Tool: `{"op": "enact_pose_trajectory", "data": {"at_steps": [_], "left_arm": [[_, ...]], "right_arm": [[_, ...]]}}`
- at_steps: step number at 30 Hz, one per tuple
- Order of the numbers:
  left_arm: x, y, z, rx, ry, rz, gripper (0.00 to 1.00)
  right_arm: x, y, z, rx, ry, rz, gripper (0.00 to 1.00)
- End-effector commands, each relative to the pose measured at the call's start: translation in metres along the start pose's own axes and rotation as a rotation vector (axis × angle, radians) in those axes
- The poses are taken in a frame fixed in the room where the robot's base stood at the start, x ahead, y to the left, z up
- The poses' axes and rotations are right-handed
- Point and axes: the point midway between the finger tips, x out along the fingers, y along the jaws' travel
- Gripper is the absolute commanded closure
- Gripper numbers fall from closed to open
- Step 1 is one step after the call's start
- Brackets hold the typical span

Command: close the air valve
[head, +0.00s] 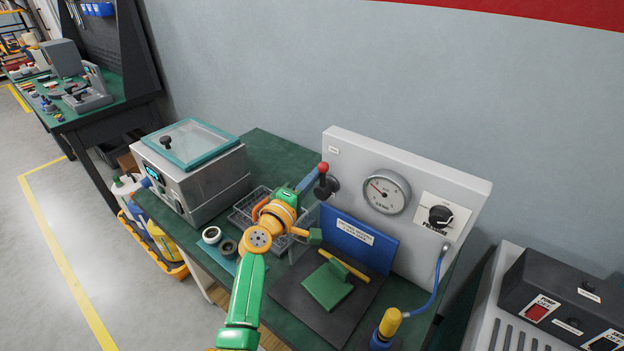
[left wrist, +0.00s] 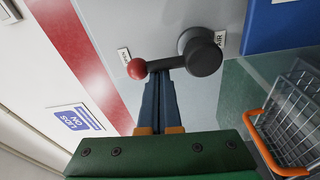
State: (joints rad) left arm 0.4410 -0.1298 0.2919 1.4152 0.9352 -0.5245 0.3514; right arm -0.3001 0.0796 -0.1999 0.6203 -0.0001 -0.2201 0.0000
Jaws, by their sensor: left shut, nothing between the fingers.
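The air valve is a black lever with a red knob (head: 323,168) and a round black hub (head: 328,187), mounted at the left of the grey panel. In the head view the lever points up, with the knob above the hub. In the left wrist view the red knob (left wrist: 137,69) and hub (left wrist: 201,52) show clearly, with a small label by the knob. My left gripper (head: 314,178) is shut and empty. Its blue fingertips (left wrist: 162,76) are right at the lever arm between knob and hub; I cannot tell whether they touch. My right gripper is out of view.
The grey panel (head: 457,187) also carries a gauge (head: 386,192) and a black knob (head: 440,216). A wire basket (head: 250,203) stands below my left arm. A grey box with a teal lid (head: 190,145) stands left. A blue hose (head: 433,290) hangs at the right.

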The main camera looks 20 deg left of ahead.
Motion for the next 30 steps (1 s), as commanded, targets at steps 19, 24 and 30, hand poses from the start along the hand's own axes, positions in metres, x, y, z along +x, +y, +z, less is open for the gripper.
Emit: {"op": "enact_pose_trajectory", "data": {"at_steps": [19, 24, 30], "left_arm": [[-0.001, -0.001, 0.007, 0.311, 0.000, 0.045, 1.00], [-0.002, -0.001, 0.015, 0.397, -0.002, 0.056, 1.00], [-0.004, -0.003, 0.024, 0.587, -0.002, 0.083, 1.00]], "right_arm": [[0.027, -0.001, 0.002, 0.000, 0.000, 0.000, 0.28], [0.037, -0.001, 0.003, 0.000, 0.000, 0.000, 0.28], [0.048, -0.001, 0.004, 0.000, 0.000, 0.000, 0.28]]}}
